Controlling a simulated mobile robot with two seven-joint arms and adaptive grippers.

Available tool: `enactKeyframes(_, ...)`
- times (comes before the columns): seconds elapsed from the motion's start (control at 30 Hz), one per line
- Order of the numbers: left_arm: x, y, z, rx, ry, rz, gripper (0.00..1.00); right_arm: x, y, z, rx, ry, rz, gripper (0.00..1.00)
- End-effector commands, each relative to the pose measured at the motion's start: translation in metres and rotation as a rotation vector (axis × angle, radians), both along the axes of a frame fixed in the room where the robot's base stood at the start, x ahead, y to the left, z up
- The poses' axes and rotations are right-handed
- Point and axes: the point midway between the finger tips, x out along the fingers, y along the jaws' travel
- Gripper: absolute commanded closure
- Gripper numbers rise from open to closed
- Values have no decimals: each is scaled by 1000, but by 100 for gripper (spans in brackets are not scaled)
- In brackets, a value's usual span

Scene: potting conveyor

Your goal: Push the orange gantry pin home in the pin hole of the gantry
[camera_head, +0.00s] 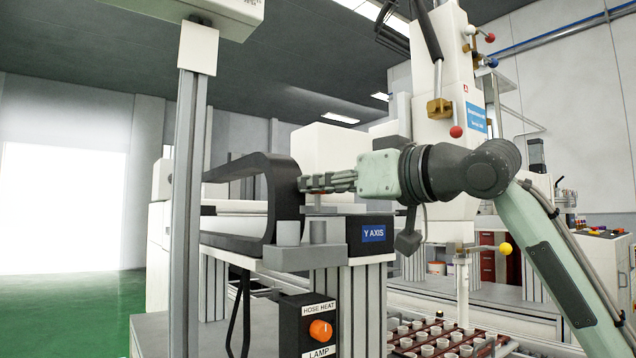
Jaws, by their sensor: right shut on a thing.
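My right gripper (308,184) reaches in from the right with its fingers pointing left, above the front end of the gantry's Y AXIS beam (341,236). It is shut on the orange gantry pin (317,194). Only a small orange-red bit of the pin shows just under the fingers, above a grey metal post; the rest is hidden. The pin hole is hidden too, so I cannot tell how deep the pin sits. My left gripper is not in view.
A black cable chain (284,196) curves just left of the fingers. A grey upright post (187,200) stands further left. The HOSE HEAT box with its orange knob (320,330) hangs below. A tray of several white pots (430,338) lies at the lower right.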

Motion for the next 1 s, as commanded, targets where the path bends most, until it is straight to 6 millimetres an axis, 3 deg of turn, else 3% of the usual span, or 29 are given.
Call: enactKeyframes(1.0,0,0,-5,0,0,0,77,0,0,-15,0,0,0,100)
